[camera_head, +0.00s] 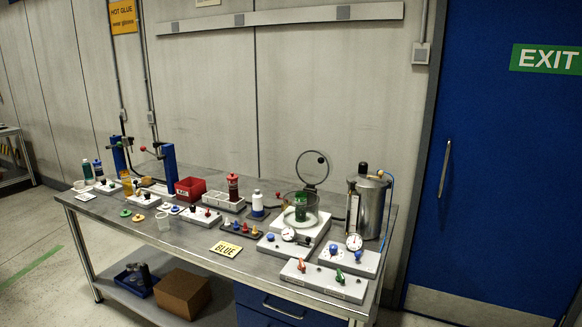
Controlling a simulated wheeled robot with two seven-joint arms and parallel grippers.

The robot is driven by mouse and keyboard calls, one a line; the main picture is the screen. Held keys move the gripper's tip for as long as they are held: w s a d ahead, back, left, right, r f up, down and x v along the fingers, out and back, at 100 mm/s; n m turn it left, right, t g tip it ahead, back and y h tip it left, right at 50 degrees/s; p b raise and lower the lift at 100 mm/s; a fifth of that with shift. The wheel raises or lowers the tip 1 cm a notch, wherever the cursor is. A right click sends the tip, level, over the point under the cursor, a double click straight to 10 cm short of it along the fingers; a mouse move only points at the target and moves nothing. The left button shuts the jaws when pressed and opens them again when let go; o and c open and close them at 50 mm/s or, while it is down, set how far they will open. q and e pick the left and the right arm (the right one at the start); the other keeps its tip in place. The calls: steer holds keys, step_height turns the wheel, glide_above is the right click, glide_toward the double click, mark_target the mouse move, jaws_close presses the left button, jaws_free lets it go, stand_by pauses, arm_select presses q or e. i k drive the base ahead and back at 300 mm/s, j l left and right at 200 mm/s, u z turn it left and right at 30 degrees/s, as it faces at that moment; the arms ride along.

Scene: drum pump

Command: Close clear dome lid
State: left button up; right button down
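The clear dome lid (313,168) stands raised and open, a round transparent disc with a dark rim and a small dark knob near its upper right. It is above and behind a clear round chamber (286,211) on a white base (297,236). A green item (301,206) shows inside the chamber. A round white gauge (288,234) is at the front of the base. Neither of my grippers is in view.
The grey bench (190,243) is crowded along its back. A metal tank (371,208) stands close right of the chamber. White control boxes (322,280) are in front of it. A yellow BLUE card (225,249) lies on the bench. The front left bench top is mostly clear.

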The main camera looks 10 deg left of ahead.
mark_target(321, 160)
steer(key=u, duration=1.8)
steer(key=l+u, duration=0.25)
steer(key=l, duration=0.35)
steer(key=l+u, duration=0.25)
steer(key=l, duration=0.3)
steer(key=k+l+u, duration=0.1)
steer(key=l+u, duration=0.15)
steer(key=l, duration=0.35)
steer(key=k+l, duration=0.1)
steer(key=l, duration=0.5)
steer(key=k+l, duration=0.1)
steer(key=l, duration=0.5)
steer(key=k+l, duration=0.1)
steer(key=l, duration=0.5)
steer(key=k+l, duration=0.1)
steer(key=l, duration=0.5)
steer(key=k+l, duration=0.1)
steer(key=l, duration=0.5)
steer(key=k+l, duration=0.1)
steer(key=l, duration=0.5)
steer(key=k+l, duration=0.1)
steer(key=l, duration=0.55)
steer(key=k+l, duration=0.1)
steer(key=l, duration=0.5)
